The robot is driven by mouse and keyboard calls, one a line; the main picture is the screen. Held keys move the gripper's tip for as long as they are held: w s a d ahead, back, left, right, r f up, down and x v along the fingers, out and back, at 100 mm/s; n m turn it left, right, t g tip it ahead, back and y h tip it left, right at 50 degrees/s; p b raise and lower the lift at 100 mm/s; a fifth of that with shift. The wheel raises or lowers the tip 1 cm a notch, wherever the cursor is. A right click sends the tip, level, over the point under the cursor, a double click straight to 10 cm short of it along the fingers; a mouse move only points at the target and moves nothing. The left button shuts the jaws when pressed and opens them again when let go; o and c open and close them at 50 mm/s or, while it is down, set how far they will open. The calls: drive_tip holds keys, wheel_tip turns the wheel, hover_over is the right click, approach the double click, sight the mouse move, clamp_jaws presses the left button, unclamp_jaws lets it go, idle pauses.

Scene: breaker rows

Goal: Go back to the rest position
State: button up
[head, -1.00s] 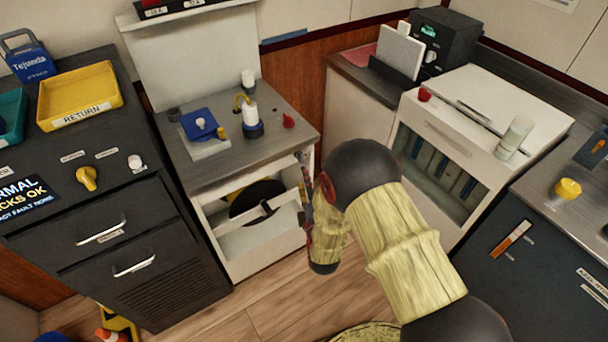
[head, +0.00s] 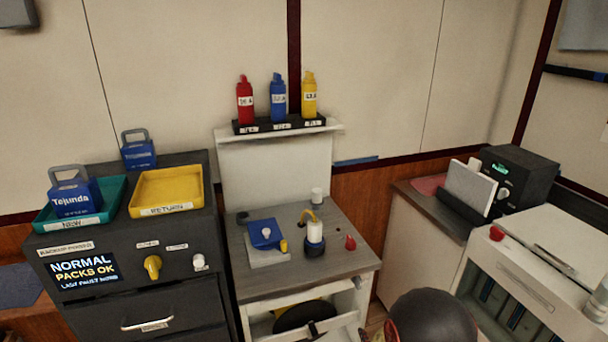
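My arm shows only as a dark rounded joint (head: 432,318) at the bottom edge of the head view, right of centre. My gripper is out of view, so its fingers and anything in them cannot be seen. The arm joint is in front of the lower right side of the grey-topped workbench (head: 345,262) and apart from the objects on its top.
A dark cabinet at left carries a teal tray (head: 112,200) with a blue pack (head: 75,200) and a yellow RETURN tray (head: 168,209). Its screen (head: 84,270) reads NORMAL PACKS OK. Three bottles (head: 278,97) stand on a shelf. A white unit (head: 545,262) is at right.

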drive_tip(key=s+a+f+m+g, duration=0.1)
drive_tip(key=s+f+m+g, duration=0.25)
drive_tip(key=s+g, duration=0.2)
drive_tip(key=s+r+m+g+y+p, duration=0.15)
drive_tip(key=s+r+m+g, duration=0.3)
drive_tip(key=s+r, duration=0.45)
drive_tip(key=s+d+r+m+t+p, duration=0.1)
drive_tip(key=s+r, duration=0.3)
drive_tip(key=r, duration=0.8)
drive_tip(key=s+d+r+m+p, duration=0.1)
drive_tip(key=s+r, duration=0.4)
drive_tip(key=r, duration=0.7)
drive_tip(key=s+d+r+m+t+p, duration=0.1)
drive_tip(key=s+r, duration=0.4)
drive_tip(key=r, duration=0.8)
drive_tip(key=m+h+p, duration=0.1)
drive_tip(key=p, duration=0.1)
drive_tip(key=shift+d+m+t+p, duration=0.15)
drive_tip(key=shift+m+t+p, duration=0.15)
drive_tip(key=shift+m, duration=0.1)
drive_tip(key=shift+w, duration=0.1)
drive_tip(key=shift+c, duration=0.6)
